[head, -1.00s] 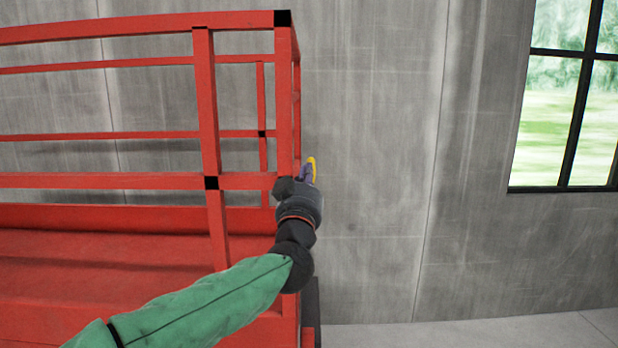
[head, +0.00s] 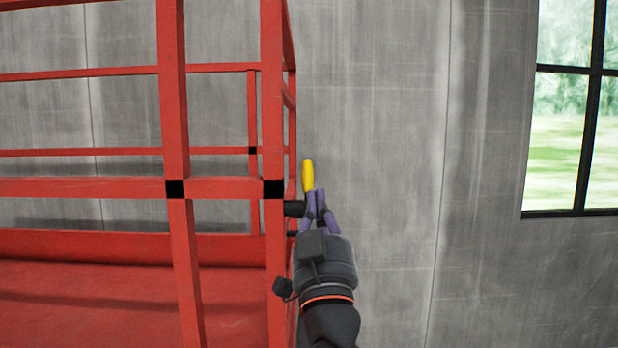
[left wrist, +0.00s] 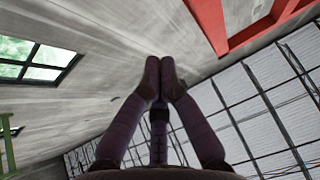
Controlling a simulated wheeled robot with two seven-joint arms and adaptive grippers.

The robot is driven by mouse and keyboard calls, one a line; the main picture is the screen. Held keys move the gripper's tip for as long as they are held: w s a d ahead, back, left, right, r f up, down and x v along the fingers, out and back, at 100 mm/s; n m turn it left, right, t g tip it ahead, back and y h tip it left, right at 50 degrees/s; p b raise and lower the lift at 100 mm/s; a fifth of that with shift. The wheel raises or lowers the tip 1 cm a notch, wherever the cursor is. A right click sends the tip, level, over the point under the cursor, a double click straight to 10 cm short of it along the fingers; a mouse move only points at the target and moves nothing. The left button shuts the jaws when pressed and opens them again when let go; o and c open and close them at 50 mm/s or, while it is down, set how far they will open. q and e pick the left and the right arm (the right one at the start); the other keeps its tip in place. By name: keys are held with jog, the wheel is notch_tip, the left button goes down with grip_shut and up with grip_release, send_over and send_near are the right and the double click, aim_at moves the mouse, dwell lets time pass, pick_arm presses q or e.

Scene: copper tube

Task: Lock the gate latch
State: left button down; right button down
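The gate latch shows in the head view as an upright yellow handle (head: 308,175) and a black part (head: 294,208) on the right side of a red corner post. The post belongs to a red railing (head: 225,188). My left gripper (head: 316,194) points up with its purple fingertips together, just below and right of the yellow handle. I cannot tell whether they touch it. In the left wrist view the fingertips (left wrist: 160,62) meet with nothing visible between them, and the yellow handle does not show. My right gripper is not in view.
A red platform floor (head: 130,300) lies behind the railing at left. A grey concrete wall (head: 390,170) stands behind, with a window (head: 570,110) at the right. The space right of my left gripper is clear.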

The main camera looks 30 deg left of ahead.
aim_at(309, 173)
pick_arm(q)
jog(key=w+a+r, duration=0.1)
jog(key=w+a, duration=0.1)
jog(key=w+a+r+p, duration=0.1)
jog(key=w+a, duration=0.1)
jog(key=w, duration=0.1)
jog(key=w+a+r, duration=0.1)
jog(key=w+a, duration=0.1)
jog(key=w, duration=0.1)
jog(key=shift+w+a+r+p, duration=0.2)
jog(key=shift+w+r+p, duration=0.05)
jog(key=shift+r+p, duration=0.1)
jog(key=shift+w+a+f, duration=0.25)
jog(key=shift+f, duration=0.05)
